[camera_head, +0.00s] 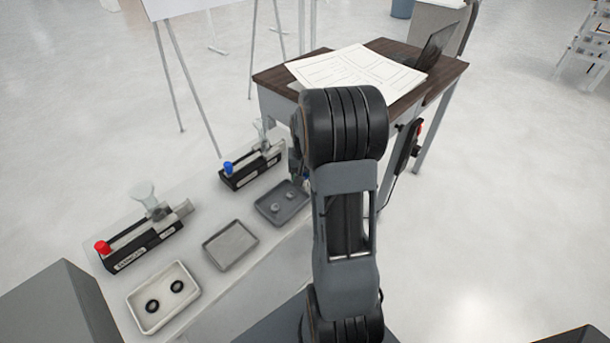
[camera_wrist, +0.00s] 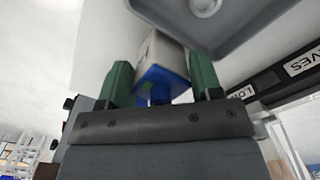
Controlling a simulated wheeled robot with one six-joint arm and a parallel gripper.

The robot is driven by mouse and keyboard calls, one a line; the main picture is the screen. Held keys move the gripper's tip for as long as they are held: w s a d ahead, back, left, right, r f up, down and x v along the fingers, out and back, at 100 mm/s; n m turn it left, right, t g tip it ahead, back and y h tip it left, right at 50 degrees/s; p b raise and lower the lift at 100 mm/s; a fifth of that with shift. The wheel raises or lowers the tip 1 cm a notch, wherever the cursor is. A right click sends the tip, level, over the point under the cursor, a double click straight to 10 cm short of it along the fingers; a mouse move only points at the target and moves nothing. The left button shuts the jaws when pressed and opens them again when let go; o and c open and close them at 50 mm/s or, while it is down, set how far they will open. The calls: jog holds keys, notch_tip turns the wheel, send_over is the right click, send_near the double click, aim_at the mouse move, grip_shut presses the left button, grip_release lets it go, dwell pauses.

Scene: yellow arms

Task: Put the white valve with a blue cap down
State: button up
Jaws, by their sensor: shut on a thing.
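My gripper (camera_wrist: 162,78) is shut on the white valve with a blue cap (camera_wrist: 158,52). Its two green fingers stand on either side of the valve in the wrist view, with the blue cap towards the gripper's palm and the white body beyond it. In the head view my arm hides most of the gripper and valve; only a small blue patch shows at the arm's left edge, beside the dark grey tray (camera_head: 264,214). That tray also shows close to the valve in the wrist view (camera_wrist: 222,42). I cannot tell whether the valve touches anything.
The dark grey tray holds two light round pieces (camera_head: 276,208). An empty grey tray (camera_head: 230,246) and a white tray (camera_head: 143,319) with two black rings lie nearer. Black-based fixtures with a blue knob (camera_head: 228,168) and a red knob (camera_head: 102,247) stand behind. A wooden desk (camera_head: 440,72) stands at the back.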

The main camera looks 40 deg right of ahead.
jog(key=o, duration=1)
jog(key=shift+c, duration=0.2)
